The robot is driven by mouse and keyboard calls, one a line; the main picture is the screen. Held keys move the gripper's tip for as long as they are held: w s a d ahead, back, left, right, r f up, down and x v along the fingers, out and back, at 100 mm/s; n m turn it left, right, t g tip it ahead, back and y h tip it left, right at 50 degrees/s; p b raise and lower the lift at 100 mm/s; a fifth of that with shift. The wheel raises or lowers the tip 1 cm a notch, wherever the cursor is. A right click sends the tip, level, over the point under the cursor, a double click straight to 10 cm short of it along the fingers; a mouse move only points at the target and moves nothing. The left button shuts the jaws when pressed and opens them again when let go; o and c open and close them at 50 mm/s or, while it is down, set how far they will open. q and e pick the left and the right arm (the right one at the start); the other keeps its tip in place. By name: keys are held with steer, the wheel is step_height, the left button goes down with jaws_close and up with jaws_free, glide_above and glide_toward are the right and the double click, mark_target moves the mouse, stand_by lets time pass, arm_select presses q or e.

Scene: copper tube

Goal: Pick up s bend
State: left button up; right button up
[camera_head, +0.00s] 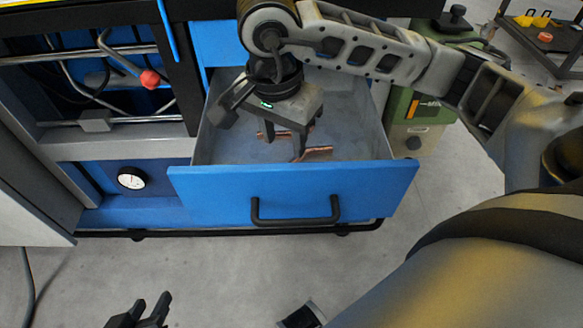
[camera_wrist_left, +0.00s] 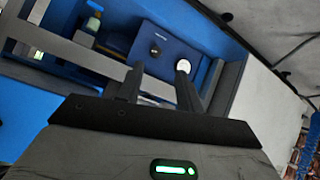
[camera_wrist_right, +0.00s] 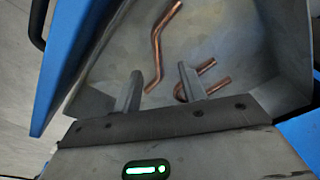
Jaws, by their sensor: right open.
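My right gripper (camera_head: 284,144) is open and empty. It points down inside the open blue drawer, above the copper tubes. In the right wrist view, the s bend (camera_wrist_right: 158,50) is a long copper tube with two bends. Its lower end is close to the left fingertip of my right gripper (camera_wrist_right: 158,85). A curved copper tube (camera_wrist_right: 206,88) is partly hidden behind the right finger. In the head view, the front tube (camera_head: 318,151) appears to be the s bend, partly covered by a finger. My left gripper (camera_head: 146,308) is open and empty, low over the floor.
The drawer's blue front (camera_head: 220,194) carries a black handle (camera_head: 295,218). A blue cabinet with a round gauge (camera_head: 132,178) stands to the left. A green machine (camera_head: 408,118) stands at the right. The floor in front is mostly clear.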

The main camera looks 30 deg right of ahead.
mark_target(314, 150)
steer(key=shift+w+d+f+b, duration=0.1)
steer(key=shift+d+f+b, duration=0.15)
steer(key=shift+f, duration=0.75)
steer(key=shift+s+d+f+b, duration=0.15)
steer(key=shift+d+f, duration=0.15)
steer(key=shift+f, duration=0.75)
steer(key=shift+w+d+f+b, duration=0.15)
steer(key=shift+d+f+b, duration=0.1)
steer(key=shift+f, duration=0.75)
steer(key=shift+c, duration=0.3)
jaws_close()
